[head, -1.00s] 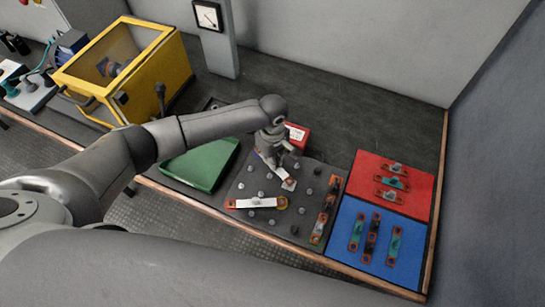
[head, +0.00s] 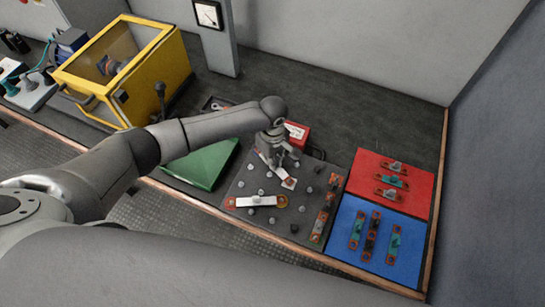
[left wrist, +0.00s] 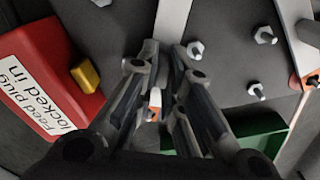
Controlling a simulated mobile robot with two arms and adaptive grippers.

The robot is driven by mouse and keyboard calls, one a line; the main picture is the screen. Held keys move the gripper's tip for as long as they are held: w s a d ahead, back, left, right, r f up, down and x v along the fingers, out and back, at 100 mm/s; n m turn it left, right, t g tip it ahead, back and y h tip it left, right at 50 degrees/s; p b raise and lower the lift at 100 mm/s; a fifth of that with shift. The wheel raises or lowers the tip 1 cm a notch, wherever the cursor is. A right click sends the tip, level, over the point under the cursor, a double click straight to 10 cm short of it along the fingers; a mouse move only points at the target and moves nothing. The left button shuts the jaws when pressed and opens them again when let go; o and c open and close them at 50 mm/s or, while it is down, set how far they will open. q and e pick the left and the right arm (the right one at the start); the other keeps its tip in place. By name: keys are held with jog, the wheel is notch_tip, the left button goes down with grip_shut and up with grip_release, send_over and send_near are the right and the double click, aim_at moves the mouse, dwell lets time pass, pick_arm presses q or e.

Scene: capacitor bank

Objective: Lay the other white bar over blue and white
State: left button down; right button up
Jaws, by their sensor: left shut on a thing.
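A white bar (head: 284,179) with an orange end lies slanted low over the dark stud board (head: 240,186). My left gripper (head: 277,168) is shut on it; the fingers hide its middle. I cannot tell whether the bar touches the studs. In the left wrist view the white bar (left wrist: 172,22) runs up from between the fingertips of my left gripper (left wrist: 165,52). Another white bar (head: 256,202) with orange ends lies across the front of the board. No blue or white stud markings can be made out. My right gripper is not in view.
A red box (head: 297,134) stands right behind the gripper. A green tray (head: 200,163) is left of the board. Coloured link bars lie on the red mat (head: 420,204) and blue mat (head: 345,240), and along the board's right edge. A yellow-framed box (head: 160,75) stands farther left.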

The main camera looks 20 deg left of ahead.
pick_arm(q)
jog(key=c, duration=1.5)
grip_release()
notch_tip(320, 180, up, 12)
